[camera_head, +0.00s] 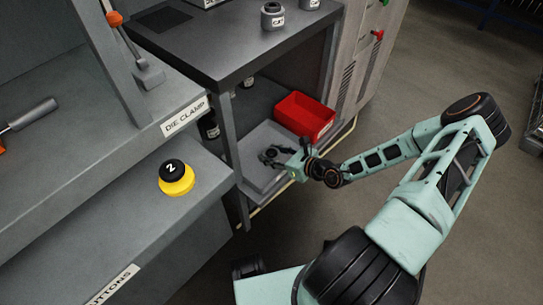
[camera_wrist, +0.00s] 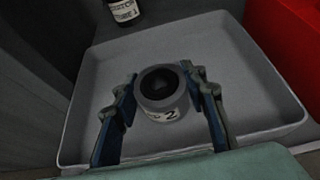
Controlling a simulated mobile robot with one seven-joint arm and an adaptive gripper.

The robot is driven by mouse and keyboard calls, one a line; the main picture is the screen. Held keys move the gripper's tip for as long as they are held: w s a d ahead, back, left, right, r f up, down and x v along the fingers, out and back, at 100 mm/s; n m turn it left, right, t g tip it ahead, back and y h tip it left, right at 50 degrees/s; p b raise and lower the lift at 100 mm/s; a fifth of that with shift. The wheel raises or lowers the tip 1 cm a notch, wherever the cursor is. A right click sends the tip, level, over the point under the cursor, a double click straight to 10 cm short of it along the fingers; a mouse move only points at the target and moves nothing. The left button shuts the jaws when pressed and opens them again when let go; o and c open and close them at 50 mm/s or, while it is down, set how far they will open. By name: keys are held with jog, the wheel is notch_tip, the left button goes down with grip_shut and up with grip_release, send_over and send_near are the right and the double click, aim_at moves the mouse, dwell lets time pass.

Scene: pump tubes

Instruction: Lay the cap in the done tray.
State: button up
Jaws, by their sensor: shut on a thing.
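The cap (camera_wrist: 162,93) is a short grey cylinder with a dark round hollow on top and a white label ending in "2". It is between the two fingers of my gripper (camera_wrist: 163,103), which are shut on it. A shallow grey tray (camera_wrist: 252,95) with a raised rim lies under and around the cap in the wrist view. I cannot tell whether the cap touches the tray floor. In the head view my gripper (camera_head: 272,156) reaches in over the grey tray (camera_head: 256,178) on the lower shelf; the cap is too small to make out there.
A red bin (camera_head: 303,117) stands right beside the tray. A dark labelled bottle (camera_wrist: 124,13) stands behind the tray's far rim. The bench top (camera_head: 235,45) overhangs the shelf, and a grey post (camera_head: 238,160) stands at its left. The rest of the tray floor looks clear.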

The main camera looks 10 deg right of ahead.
jog(key=o, duration=1.4)
jog(key=shift+f, duration=0.1)
jog(key=shift+o, duration=0.2)
jog(key=shift+s+d+r, duration=0.2)
jog(key=shift+r, duration=0.1)
jog(key=p+v, duration=0.3)
jog(key=v, duration=0.8)
jog(key=shift+s, duration=0.2)
